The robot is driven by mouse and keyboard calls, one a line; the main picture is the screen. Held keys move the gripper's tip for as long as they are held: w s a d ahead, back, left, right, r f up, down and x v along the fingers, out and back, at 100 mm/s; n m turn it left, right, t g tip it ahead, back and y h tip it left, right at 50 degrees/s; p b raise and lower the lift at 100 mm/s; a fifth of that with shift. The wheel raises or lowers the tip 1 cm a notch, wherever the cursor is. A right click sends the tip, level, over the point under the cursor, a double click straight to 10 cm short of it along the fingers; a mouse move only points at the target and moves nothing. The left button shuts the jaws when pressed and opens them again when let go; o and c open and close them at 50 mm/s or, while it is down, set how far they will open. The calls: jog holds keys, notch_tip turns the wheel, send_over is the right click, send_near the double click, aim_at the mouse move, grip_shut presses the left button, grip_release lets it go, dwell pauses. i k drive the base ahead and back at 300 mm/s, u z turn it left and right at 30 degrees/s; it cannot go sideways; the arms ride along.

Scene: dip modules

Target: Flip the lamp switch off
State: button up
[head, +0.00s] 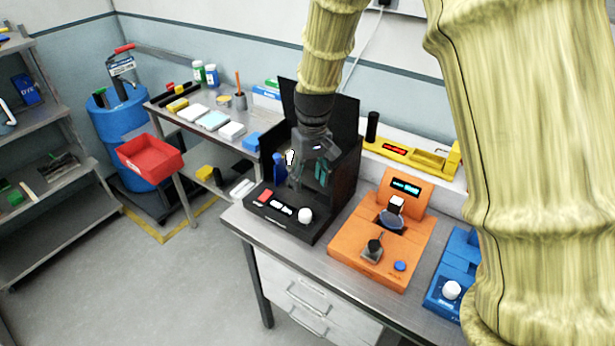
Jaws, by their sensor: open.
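A black box-like device (290,228) stands on the metal bench with its tall dark panels behind it. Its front panel carries a red button (265,196), small white switches (282,208) and a white round knob (305,215). No label is readable, so I cannot tell which is the lamp switch. A small white bulb-like shape (290,157) shows at the device's left interior. My gripper (309,179) is open and empty, pointing down in front of the dark panels, above and behind the front controls. It seems apart from them. It hides part of the device's interior.
An orange device (385,240) with a lit display stands just right, then a blue one (452,285), partly hidden by my arm. A yellow device (420,158) is behind. A side table (205,137), red bin (150,157) and shelf (45,125) stand left; floor between is clear.

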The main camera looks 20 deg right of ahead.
aim_at(266, 195)
jog(key=k, duration=1)
